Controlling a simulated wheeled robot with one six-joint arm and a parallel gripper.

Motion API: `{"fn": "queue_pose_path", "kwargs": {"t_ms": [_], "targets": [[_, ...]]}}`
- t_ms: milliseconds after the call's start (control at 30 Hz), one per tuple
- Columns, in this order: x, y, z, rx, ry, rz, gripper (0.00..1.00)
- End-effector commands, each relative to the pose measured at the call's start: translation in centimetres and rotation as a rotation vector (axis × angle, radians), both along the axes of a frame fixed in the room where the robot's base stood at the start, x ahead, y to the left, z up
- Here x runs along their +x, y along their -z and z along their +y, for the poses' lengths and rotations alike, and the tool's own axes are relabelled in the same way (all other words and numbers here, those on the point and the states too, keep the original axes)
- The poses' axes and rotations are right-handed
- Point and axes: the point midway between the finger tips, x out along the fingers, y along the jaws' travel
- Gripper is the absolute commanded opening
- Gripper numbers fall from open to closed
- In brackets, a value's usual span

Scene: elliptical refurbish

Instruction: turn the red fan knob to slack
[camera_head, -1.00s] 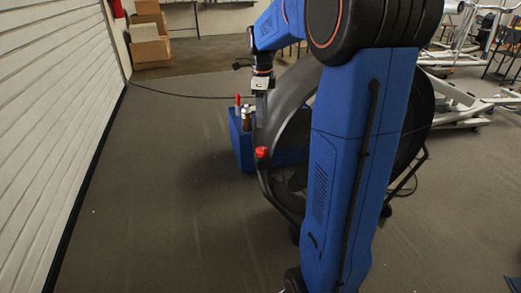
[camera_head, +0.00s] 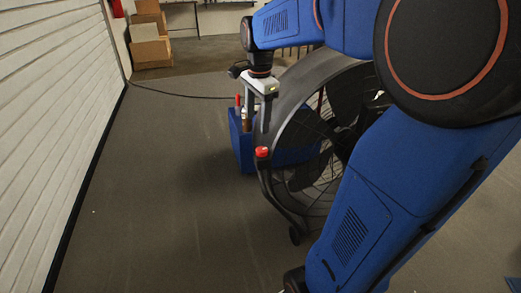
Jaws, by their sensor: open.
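The red fan knob (camera_head: 262,152) sits on the black tube frame at the left side of a large round black fan (camera_head: 318,150). My gripper (camera_head: 264,128) points down just above the knob in the picture, with its jaws open and nothing between them. A gap in depth between the fingertips and the knob cannot be judged from this view. The knob's markings are too small to read. My blue arm hides the right part of the fan.
A blue box (camera_head: 242,150) with several bottles stands behind the knob. Cardboard boxes (camera_head: 150,45) are stacked at the back left. A white shutter wall (camera_head: 50,110) runs along the left. The grey floor left of the fan is clear, crossed by a dark cable.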

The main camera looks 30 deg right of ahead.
Motion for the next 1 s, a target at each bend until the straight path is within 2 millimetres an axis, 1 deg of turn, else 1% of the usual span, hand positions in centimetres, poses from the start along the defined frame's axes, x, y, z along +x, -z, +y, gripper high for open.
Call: {"fn": "queue_pose_path", "kwargs": {"t_ms": [100,500,1000], "targets": [[-1.5,-0.1,1.0,-0.015,-0.109,-0.015,0.59],[-6.0,0.2,3.9,-0.080,-0.481,-0.064,0.59],[-11.3,1.5,6.6,-0.177,-0.916,-0.113,0.59]]}}
